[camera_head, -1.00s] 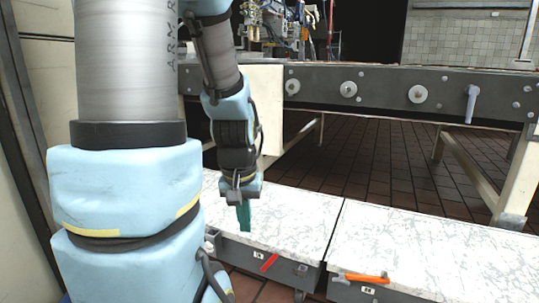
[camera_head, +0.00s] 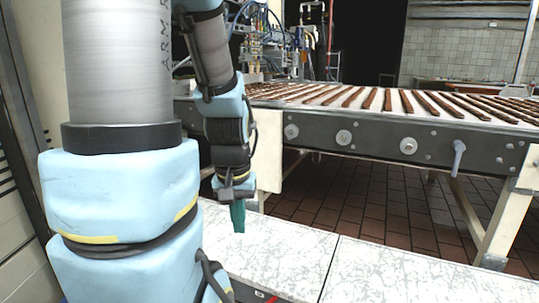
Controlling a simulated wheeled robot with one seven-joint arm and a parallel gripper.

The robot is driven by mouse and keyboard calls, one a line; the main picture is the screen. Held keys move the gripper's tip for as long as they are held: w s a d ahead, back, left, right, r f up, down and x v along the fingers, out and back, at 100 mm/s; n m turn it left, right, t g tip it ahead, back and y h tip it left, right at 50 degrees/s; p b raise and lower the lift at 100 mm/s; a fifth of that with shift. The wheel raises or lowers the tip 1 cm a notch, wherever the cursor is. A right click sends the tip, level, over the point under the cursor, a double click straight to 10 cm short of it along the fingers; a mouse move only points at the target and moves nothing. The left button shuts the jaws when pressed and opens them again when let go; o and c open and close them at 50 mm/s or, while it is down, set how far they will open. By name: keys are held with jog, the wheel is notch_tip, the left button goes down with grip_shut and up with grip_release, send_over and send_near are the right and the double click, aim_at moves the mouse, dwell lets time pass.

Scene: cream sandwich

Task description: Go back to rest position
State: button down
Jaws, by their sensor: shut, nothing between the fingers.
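My gripper (camera_head: 238,217) hangs at the end of my arm, left of the picture's middle, with its green fingers pointing down. The fingers are together and hold nothing. It is above the left part of the white marbled worktop (camera_head: 285,246), apart from it as far as I can see. My arm's large blue and grey links fill the left side and hide what lies behind them.
A conveyor (camera_head: 375,138) crosses behind the worktop, carrying rows of brown bars (camera_head: 387,98). Its pale leg (camera_head: 478,215) stands at the right. Brown tiled floor (camera_head: 380,200) shows beneath. A tiled wall (camera_head: 460,55) is at the back right.

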notch_tip(320, 180, up, 14)
jog(key=p, duration=1.2)
jog(key=shift+r, duration=0.2)
